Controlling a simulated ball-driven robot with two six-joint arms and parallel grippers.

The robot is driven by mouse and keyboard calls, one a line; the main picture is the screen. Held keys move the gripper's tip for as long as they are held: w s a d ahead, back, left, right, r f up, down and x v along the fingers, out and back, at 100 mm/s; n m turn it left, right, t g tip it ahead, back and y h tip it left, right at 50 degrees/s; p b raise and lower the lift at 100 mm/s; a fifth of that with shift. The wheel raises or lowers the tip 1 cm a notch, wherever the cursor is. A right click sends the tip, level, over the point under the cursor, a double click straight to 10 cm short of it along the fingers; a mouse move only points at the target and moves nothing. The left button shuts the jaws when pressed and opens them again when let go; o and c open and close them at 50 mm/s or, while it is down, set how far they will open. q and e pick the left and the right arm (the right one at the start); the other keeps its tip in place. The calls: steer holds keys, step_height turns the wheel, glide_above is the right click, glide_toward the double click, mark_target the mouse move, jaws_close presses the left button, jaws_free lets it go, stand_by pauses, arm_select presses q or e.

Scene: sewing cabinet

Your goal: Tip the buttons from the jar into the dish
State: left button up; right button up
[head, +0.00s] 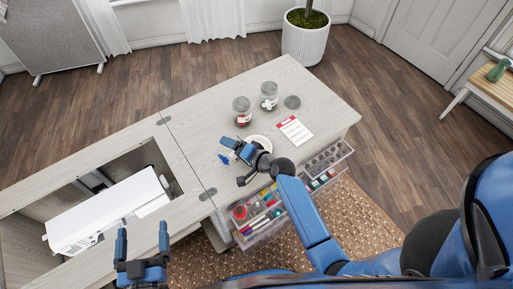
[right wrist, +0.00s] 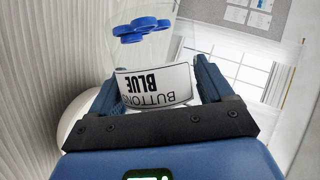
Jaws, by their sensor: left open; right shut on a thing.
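My right gripper (head: 232,150) is shut on a clear jar (right wrist: 140,50) labelled "BUTTONS BLUE". In the right wrist view the label is upside down and blue buttons (right wrist: 141,30) show at the jar's end beyond it. In the head view a small blue patch (head: 224,158) shows just left of the right gripper; I cannot tell whether it is inside the jar. The white dish (head: 259,138) stands on the cabinet top, partly hidden by my right gripper and wrist. My left gripper (head: 142,234) is open and empty, at the cabinet's front edge.
Two other jars, one with red contents (head: 242,117) and one beside it (head: 269,103), stand behind the dish. A grey lid (head: 292,102) and a red-headed card (head: 294,130) lie to the right. Open drawers (head: 262,217) stick out in front. A white sewing machine (head: 112,208) lies left.

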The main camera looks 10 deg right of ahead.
steer(key=shift+w+f+b, duration=0.1)
steer(key=shift+f+b, duration=0.05)
steer(key=shift+b, duration=0.15)
steer(key=shift+m+y+b, duration=0.3)
steer(key=shift+m+b, duration=0.05)
steer(key=shift+m, duration=0.05)
steer(key=shift+d, duration=0.15)
steer(key=shift+w+d+r+m+y+b, duration=0.3)
steer(key=shift+d+r+m+y+b, duration=0.2)
steer(key=shift+d+m, duration=0.15)
stand_by(0.3)
steer(key=shift+d+r+m+y, duration=0.15)
steer(key=shift+r+m+y, duration=0.25)
steer(key=shift+m, duration=0.15)
stand_by(0.6)
steer(key=shift+w+d+f+m+y+b, duration=0.2)
steer(key=shift+f+m+y+b, duration=0.3)
steer(key=shift+b, duration=0.7)
steer(key=shift+d+r+m+y+b, duration=0.3)
steer(key=shift+r+m, duration=0.05)
steer(key=shift+m, duration=0.35)
stand_by(0.3)
steer(key=shift+d+f+m+b, duration=0.1)
steer(key=shift+f+m+b, duration=0.05)
steer(key=shift+m+b, duration=0.15)
